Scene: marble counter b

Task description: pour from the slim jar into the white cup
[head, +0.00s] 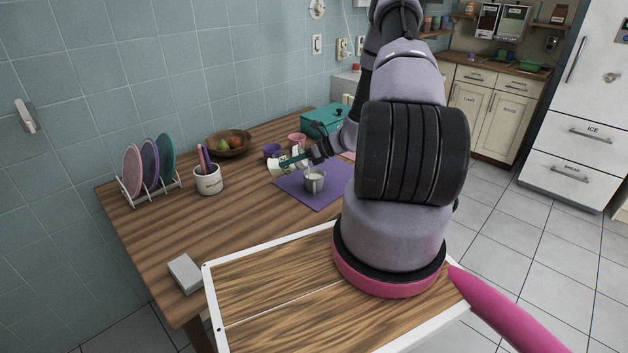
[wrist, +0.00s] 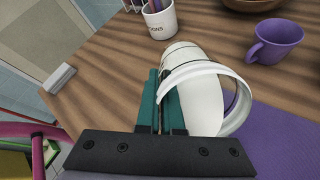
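The slim jar (head: 276,168) is white with dark lettering and tilted over to the left, above the purple mat. In the wrist view the jar (wrist: 197,95) is a pale body lying obliquely beside the fingers, with a white curved band around it. My gripper (head: 296,160) has teal fingers; in the wrist view the gripper (wrist: 160,82) has them close together at the jar's left side, shut on it. The white cup (head: 314,182) stands upright on the mat, below and right of the jar, with something pale inside. I cannot make out the jar's contents.
The purple mat (head: 309,203) lies on the wooden table. A purple mug (head: 271,151), pink mug (head: 297,139), teal box (head: 322,119) and fruit bowl (head: 229,145) stand behind. A utensil crock (head: 208,180) and plate rack (head: 150,190) are left. The front left table is mostly clear.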

